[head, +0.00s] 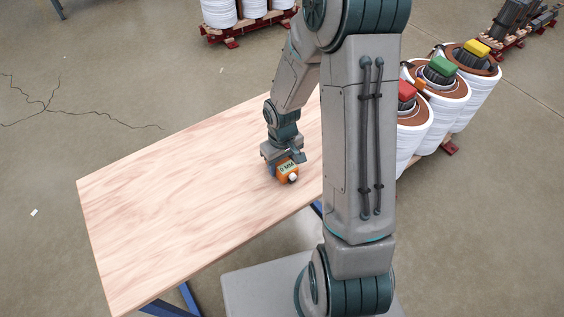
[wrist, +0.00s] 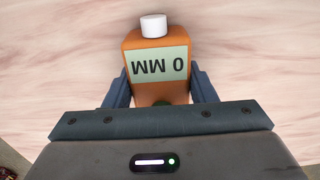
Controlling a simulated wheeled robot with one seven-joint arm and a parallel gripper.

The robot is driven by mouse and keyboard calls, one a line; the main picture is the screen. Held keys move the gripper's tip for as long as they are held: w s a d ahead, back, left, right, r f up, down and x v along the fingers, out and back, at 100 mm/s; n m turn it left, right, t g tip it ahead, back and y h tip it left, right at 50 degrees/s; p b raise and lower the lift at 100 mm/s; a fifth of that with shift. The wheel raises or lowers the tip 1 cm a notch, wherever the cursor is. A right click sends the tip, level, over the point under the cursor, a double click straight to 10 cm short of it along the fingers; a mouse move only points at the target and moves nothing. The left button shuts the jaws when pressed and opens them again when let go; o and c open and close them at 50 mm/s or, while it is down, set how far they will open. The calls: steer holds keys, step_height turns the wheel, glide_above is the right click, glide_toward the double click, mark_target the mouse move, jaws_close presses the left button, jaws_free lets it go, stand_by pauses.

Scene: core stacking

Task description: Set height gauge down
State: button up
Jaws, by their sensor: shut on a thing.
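The height gauge (head: 287,173) is a small orange block with a pale green display and a white round cap. In the wrist view the gauge (wrist: 155,95) sits between the two fingers, its display reading "0 MM" upside down. The wrist view also shows my gripper (wrist: 158,88) with a finger against each side of the gauge. The wooden table top (head: 170,210) is below it. I cannot tell whether the gauge's underside touches the table. The gauge's rear part is hidden by my gripper.
The left part of the table is bare. White drums (head: 467,95) with red, green and yellow blocks on top stand on a pallet at the right. More white drums (head: 219,12) stand on a red pallet at the back. My arm hides the table's right end.

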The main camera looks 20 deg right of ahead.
steer(key=o, duration=1.4)
step_height(320, 180, up, 11)
steer(key=p, duration=0.1)
steer(key=s+r+m+t, duration=0.1)
steer(key=s+r, duration=0.3)
steer(key=s+r+m+t, duration=0.1)
steer(key=s+r, duration=0.4)
steer(key=s+r+m, duration=0.1)
steer(key=s+r, duration=0.3)
steer(key=s, duration=0.1)
steer(key=shift+r+m+t, duration=0.15)
steer(key=shift+m+t, duration=0.25)
steer(key=shift+d, duration=0.1)
